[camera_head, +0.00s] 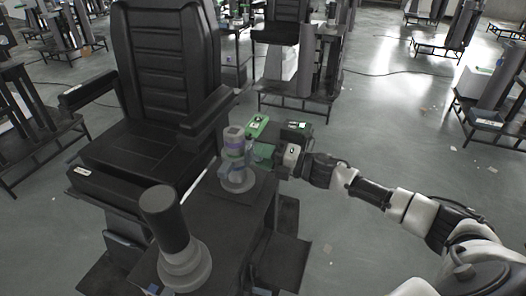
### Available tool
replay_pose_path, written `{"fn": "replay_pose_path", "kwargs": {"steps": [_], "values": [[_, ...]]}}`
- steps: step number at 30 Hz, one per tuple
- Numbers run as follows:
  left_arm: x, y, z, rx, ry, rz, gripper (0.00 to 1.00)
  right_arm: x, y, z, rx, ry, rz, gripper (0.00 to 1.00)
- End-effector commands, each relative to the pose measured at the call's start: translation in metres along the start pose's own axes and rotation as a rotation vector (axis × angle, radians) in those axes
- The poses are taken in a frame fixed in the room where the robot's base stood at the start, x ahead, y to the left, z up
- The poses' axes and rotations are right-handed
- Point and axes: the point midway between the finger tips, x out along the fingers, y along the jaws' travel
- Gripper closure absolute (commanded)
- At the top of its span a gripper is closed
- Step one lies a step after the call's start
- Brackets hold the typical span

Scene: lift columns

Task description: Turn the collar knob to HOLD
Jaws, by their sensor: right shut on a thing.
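A grey lift column (234,140) stands upright on a round grey base on the dark bench. A purplish-grey collar (236,155) wraps its middle. My right gripper (260,155) comes in from the right at collar height and is shut at the column's right side. The collar knob is hidden or too small to make out there, and so is any HOLD mark. I take the thing in the gripper to be the collar knob. My left gripper is not in view.
A second column with a black top (164,219) stands on the near part of the bench (232,243). A black padded chair (168,60) is behind at left. Open floor (390,130) is at right.

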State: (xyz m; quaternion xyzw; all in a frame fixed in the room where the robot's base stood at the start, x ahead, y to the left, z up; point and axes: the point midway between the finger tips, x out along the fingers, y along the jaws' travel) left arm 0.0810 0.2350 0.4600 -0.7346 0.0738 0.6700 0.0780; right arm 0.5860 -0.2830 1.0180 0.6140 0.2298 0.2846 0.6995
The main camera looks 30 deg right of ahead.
Motion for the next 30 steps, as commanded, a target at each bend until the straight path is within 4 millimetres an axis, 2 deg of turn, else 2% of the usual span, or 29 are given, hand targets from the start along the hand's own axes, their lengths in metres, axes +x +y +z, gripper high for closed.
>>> {"fn": "replay_pose_path", "kwargs": {"steps": [3, 15, 21, 30], "values": [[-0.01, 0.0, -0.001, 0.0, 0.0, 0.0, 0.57, 0.0, 0.004, 0.001, 0.113, -0.006, 0.003, 0.88], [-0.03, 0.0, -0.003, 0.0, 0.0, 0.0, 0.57, 0.0, 0.003, 0.001, 0.444, -0.016, 0.008, 0.88], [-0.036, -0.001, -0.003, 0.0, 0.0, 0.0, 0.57, 0.0, 0.002, 0.001, 0.551, -0.019, 0.01, 0.88], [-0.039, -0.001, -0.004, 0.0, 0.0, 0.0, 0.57, 0.0, 0.001, 0.001, 0.622, -0.022, 0.012, 0.88]]}}
